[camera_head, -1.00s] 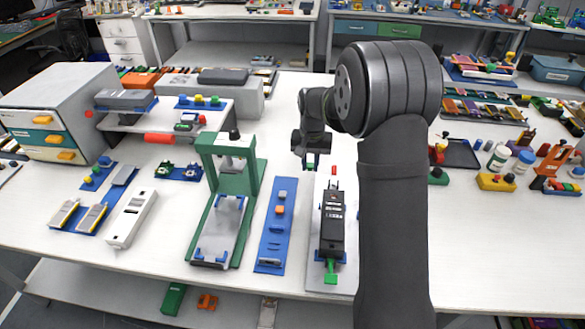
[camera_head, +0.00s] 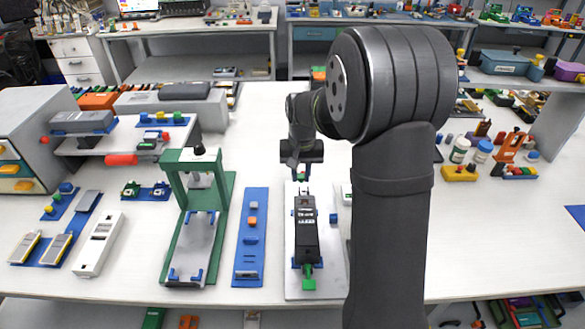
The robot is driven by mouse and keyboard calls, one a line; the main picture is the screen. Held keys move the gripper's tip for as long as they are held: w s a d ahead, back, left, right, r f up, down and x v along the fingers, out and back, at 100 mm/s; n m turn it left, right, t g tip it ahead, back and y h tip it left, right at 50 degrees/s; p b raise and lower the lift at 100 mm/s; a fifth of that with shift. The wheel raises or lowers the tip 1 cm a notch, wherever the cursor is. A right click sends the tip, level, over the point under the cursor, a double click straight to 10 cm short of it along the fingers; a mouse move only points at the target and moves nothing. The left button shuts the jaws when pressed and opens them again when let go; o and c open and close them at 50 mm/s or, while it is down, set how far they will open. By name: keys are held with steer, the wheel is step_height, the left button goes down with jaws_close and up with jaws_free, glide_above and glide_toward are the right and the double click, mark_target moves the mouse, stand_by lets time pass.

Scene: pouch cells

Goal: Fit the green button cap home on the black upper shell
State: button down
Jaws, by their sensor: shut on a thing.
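The black upper shell (camera_head: 306,237) lies lengthwise in a fixture on a pale base plate, right of the blue strip. Blue supports show at its sides, and a green tab (camera_head: 309,284) is at its near end. My gripper (camera_head: 301,175) points down just beyond the shell's far end in the picture and looks apart from it.
A blue strip (camera_head: 248,250) with orange and blue caps lies left of the fixture. A green press frame (camera_head: 175,235) stands further left. My arm covers the area just right of the fixture. White table shows free further right.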

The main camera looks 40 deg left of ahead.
mark_target(305, 205)
steer(key=shift+s+d+r, duration=0.1)
steer(key=shift+s+d, duration=0.05)
steer(key=shift+d, duration=0.45)
steer(key=shift+s+d+r, duration=0.1)
steer(key=shift+s+d, duration=0.05)
steer(key=shift+d, duration=0.45)
steer(key=shift+f, duration=0.1)
steer(key=shift+f, duration=2.8)
steer(key=shift+f, duration=0.7)
steer(key=shift+r, duration=0.4)
steer(key=shift+f, duration=0.55)
steer(key=shift+r, duration=0.2)
